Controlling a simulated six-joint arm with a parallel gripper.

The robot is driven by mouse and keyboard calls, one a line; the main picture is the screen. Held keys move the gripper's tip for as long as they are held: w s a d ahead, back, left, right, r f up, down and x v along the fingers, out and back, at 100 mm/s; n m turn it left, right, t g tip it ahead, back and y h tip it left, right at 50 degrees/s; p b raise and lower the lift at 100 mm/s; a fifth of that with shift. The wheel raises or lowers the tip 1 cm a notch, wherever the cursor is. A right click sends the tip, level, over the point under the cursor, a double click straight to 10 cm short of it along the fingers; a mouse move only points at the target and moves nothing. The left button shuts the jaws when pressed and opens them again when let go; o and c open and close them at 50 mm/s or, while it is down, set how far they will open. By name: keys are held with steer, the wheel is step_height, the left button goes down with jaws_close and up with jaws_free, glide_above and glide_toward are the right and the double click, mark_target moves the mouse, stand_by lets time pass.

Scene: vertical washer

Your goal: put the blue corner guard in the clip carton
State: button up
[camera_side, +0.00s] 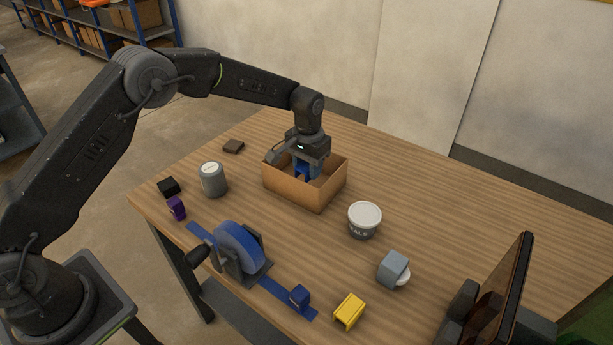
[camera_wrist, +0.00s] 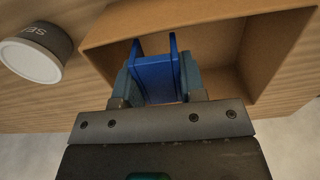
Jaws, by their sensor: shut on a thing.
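The open clip carton (camera_side: 294,196) is a brown box at the middle of the table. My gripper (camera_side: 305,172) points down over the carton, its fingers between the carton walls. It is shut on the blue corner guard (camera_wrist: 158,78), which shows between the two fingers in the wrist view. The carton walls (camera_wrist: 195,25) surround the guard on the far side in that view. In the side view the guard (camera_side: 303,170) is partly hidden by the fingers. I cannot tell whether the guard touches the carton floor.
A white-lidded tub (camera_side: 364,219) stands right of the carton, a grey canister (camera_side: 213,180) to its left. Nearer are a blue tape dispenser (camera_side: 240,250), a yellow piece (camera_side: 349,311), a blue piece (camera_side: 300,296) and a grey-blue block (camera_side: 393,268). The table's right rear is clear.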

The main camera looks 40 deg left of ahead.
steer(key=shift+f, duration=3.4)
steer(key=shift+f, duration=0.15)
steer(key=o, duration=0.9)
